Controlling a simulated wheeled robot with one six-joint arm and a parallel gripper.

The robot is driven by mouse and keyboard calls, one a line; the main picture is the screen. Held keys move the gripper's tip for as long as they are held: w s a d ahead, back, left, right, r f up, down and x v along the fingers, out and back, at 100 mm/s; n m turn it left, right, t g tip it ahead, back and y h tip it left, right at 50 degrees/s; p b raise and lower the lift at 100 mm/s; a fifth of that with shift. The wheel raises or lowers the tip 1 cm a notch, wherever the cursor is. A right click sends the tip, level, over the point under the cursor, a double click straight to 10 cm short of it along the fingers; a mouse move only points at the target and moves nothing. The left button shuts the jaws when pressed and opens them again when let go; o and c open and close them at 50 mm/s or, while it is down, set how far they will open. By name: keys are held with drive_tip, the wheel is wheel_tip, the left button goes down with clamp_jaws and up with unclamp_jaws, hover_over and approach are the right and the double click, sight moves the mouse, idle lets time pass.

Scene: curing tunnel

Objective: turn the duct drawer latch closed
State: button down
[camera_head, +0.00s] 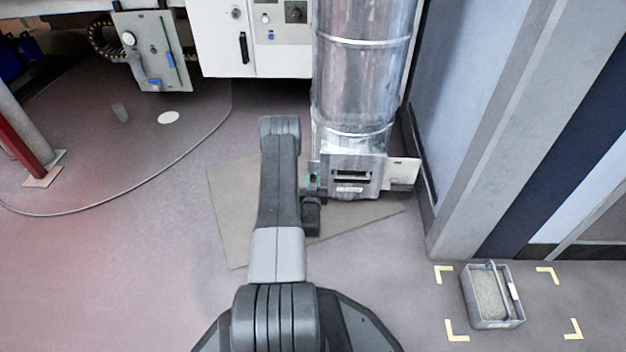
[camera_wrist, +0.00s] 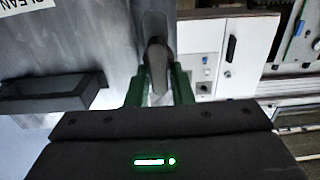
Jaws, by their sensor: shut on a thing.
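The duct drawer (camera_head: 351,176) is in the grey metal box at the foot of the silver duct in the head view, with a dark slot and a label on its front. Its dark handle (camera_wrist: 50,94) shows at the left of the wrist view. The latch (camera_wrist: 157,56) is a grey lever at the upper middle of the wrist view, its end between the green fingers. My gripper (camera_wrist: 160,90) is shut on the latch. In the head view my gripper (camera_head: 313,182) is at the box's left side, and my arm partly hides it.
The silver duct (camera_head: 362,75) rises above the box. A white cabinet (camera_head: 250,38) stands behind to the left, and a grey wall is close on the right. A grey bin (camera_head: 466,293) sits inside yellow floor marks at lower right. The floor at left is mostly clear.

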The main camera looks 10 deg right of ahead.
drive_tip(key=shift+a+n, duration=0.1)
drive_tip(key=shift+n, duration=0.5)
drive_tip(key=n, duration=0.3)
drive_tip(key=shift+a+f+n, duration=0.15)
drive_tip(key=shift+a+n, duration=0.1)
drive_tip(key=shift+n, duration=0.15)
drive_tip(key=n, duration=0.4)
drive_tip(key=shift+w+a+f, duration=0.1)
drive_tip(key=shift+a+f, duration=0.1)
drive_tip(key=shift+a+f+n, duration=0.1)
drive_tip(key=shift+f+n, duration=0.1)
drive_tip(key=shift+n, duration=1.25)
drive_tip(key=shift+a+f+n, duration=0.1)
drive_tip(key=shift+f+n, duration=0.05)
drive_tip(key=shift+n, duration=1.35)
drive_tip(key=shift+f+n, duration=0.2)
drive_tip(key=shift+n, duration=1.25)
drive_tip(key=c, duration=1.4)
unclamp_jaws()
